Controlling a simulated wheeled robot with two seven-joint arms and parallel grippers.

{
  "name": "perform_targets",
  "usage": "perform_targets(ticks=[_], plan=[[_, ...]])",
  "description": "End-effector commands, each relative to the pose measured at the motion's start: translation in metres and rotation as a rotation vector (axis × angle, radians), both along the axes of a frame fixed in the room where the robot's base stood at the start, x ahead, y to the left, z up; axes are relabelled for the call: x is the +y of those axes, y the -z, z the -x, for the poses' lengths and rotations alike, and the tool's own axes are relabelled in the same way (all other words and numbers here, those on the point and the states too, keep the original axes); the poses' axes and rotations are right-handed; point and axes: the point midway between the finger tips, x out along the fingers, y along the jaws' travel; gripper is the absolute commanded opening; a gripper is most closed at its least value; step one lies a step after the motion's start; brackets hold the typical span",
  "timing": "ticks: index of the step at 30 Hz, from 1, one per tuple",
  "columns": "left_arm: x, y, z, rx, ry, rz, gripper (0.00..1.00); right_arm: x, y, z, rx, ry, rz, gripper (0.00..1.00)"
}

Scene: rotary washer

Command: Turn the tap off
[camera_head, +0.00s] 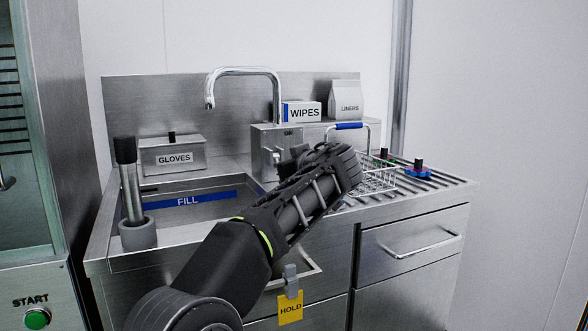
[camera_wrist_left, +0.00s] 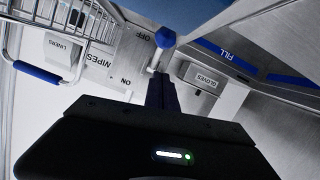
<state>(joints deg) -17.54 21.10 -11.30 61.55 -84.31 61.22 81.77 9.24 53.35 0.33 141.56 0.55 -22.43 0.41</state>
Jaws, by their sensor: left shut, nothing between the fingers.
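The tap's curved chrome spout (camera_head: 245,70) rises from a steel box (camera_head: 264,140) behind the sink. I see no water stream under it. In the left wrist view, a metal lever with a blue knob (camera_wrist_left: 165,38) stands out from the box, the knob beside the OFF label (camera_wrist_left: 146,38); the ON label (camera_wrist_left: 126,82) is lower left. My left gripper (camera_head: 285,160) is beside the box's front. In the wrist view its shut, empty fingers (camera_wrist_left: 160,76) point at the lever base; contact cannot be told. In the head view my arm hides part of the box. My right gripper is out of view.
A wire basket (camera_head: 375,178) with a blue handle stands on the ribbed drainer, right of my wrist. A gloves box (camera_head: 172,156), wipes box (camera_head: 302,111) and liners bag (camera_head: 347,100) stand behind. A grey-based cylinder (camera_head: 138,235) stands at the sink's left.

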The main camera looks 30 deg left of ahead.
Motion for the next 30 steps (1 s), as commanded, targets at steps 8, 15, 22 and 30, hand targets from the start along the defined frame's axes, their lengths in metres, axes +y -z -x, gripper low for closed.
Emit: perform_targets(ticks=[8,15,22,30], plan=[[-0.048,-0.008,0.038,-0.006,0.004,-0.001,0.00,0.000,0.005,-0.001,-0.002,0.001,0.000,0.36],[-0.074,-0.010,0.059,-0.005,0.001,-0.001,0.00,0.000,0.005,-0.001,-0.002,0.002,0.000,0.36],[-0.079,-0.010,0.063,-0.007,0.000,-0.001,0.00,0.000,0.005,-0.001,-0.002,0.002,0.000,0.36],[-0.078,-0.011,0.062,-0.007,0.000,-0.001,0.00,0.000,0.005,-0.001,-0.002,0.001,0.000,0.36]])
